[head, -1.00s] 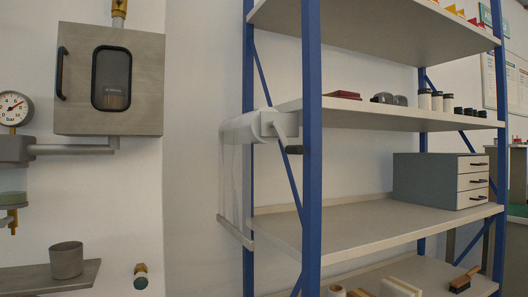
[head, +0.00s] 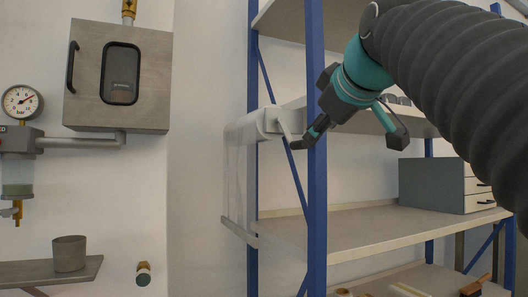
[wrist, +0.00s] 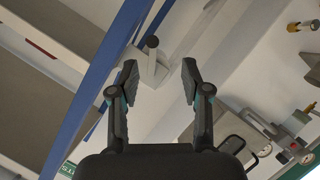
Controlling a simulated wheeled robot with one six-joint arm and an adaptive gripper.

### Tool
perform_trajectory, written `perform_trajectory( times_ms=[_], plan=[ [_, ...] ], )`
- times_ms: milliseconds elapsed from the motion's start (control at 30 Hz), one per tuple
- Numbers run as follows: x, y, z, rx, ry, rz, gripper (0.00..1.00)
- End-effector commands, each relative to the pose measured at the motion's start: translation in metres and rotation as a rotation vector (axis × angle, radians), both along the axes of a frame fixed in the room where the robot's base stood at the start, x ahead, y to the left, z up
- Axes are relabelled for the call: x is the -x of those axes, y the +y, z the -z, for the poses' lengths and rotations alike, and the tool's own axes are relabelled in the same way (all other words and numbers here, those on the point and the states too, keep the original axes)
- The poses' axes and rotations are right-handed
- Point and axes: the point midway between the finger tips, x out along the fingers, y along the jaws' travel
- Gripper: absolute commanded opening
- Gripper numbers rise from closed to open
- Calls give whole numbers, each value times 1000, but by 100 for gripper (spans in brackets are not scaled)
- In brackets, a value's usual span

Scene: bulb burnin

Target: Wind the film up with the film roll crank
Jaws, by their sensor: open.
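The film roll (head: 245,128) is a pale cylinder on the left side of the shelf rack, with clear film (head: 238,180) hanging down to a bar. Its crank has a light arm (head: 284,125) and a dark handle (head: 297,145), partly mixed up with my near fingertip in the head view. My gripper (head: 355,138) is open beside the blue post, right of the crank. In the wrist view my gripper (wrist: 159,74) is open and empty. The crank handle (wrist: 152,42) shows ahead of the fingertips, left of the middle, and the crank arm (wrist: 147,65) between them.
The blue front post (head: 316,200) of the rack stands close by my gripper. A grey drawer box (head: 430,185) sits on a shelf. On the left wall are a metal cabinet (head: 88,75), a pressure gauge (head: 22,102) and a cup (head: 69,254) on a small shelf.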

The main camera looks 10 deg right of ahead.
Motion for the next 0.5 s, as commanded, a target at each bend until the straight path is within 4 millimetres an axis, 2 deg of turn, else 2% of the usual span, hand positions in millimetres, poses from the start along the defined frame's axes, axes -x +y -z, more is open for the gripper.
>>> perform_trajectory(
  times_ms=[100,267,500],
  plan=[
    [-1,0,-12,26,-28,-10,48],
    [-9,0,-13,35,-35,-14,48],
    [-47,3,-1,33,-33,-14,48]
  ],
)
